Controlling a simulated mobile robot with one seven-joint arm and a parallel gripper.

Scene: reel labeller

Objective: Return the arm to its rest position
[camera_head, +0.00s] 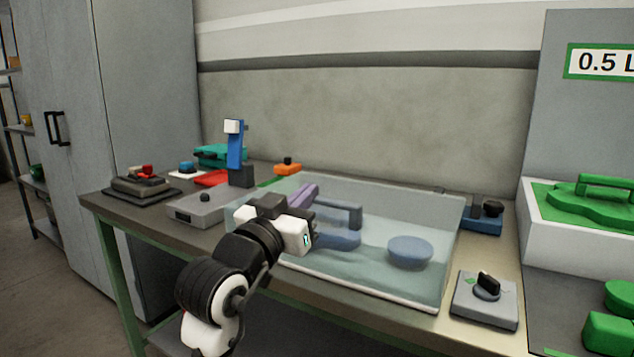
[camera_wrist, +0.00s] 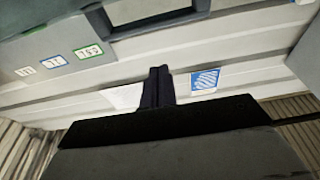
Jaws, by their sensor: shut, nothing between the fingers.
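My arm rises from the bottom of the head view in front of the workbench (camera_head: 145,214). My gripper (camera_head: 312,207) is at its end, in front of the left part of a clear cover (camera_head: 375,285). In the wrist view my gripper (camera_wrist: 158,75) has its dark fingers together with nothing between them. The fingers point toward a pale panelled wall. The exact gap between my gripper and the cover cannot be told. My arm hides part of the bench's front edge.
Under the cover are a round blue piece (camera_head: 410,251) and a purple part (camera_head: 303,195). A grey knob box (camera_head: 485,299) stands right of it. A blue post (camera_head: 235,150) and a grey box (camera_head: 197,207) stand left. Green parts (camera_head: 600,205) sit at far right.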

